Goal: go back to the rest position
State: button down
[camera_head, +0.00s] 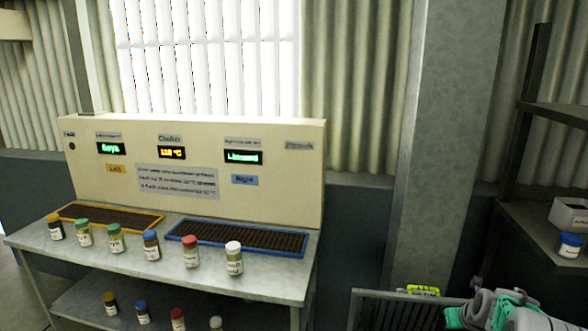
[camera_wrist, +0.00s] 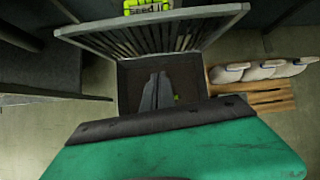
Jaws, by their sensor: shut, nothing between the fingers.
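My gripper (camera_wrist: 158,76) shows in the wrist view as two grey fingers close together beyond the green hand. It is shut and empty, pointing over a dark, box-like space below a slatted frame (camera_wrist: 160,36). Nothing is touching the fingertips as far as I can see. In the head view, grey and green parts of my arm show at the bottom right, in front of the slatted frame (camera_head: 400,312). The fingertips cannot be made out there.
A grey table (camera_head: 270,282) at the left holds several capped jars, an orange-rimmed grate (camera_head: 110,217) and a blue-rimmed grate (camera_head: 238,238). Behind stands a cream panel with displays (camera_head: 280,165).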

jog(key=s+a+r+n+g+y+p, duration=0.15)
jog(key=s+a+r+n, duration=0.35)
jog(key=a+n, duration=0.5)
jog(key=s+a+r+n+g+p, duration=0.1)
jog(key=s+a+r+n+p, duration=0.15)
jog(key=a+r+n, duration=0.65)
jog(key=s+a+r+n+p, duration=0.1)
jog(key=s+a+n, duration=0.4)
jog(key=s+n, duration=0.3)
jog(key=s+a+r+n+g+p, duration=0.1)
jog(key=s+a+n, duration=0.4)
jog(key=s+n, duration=0.3)
jog(key=shift+n, duration=1.1)
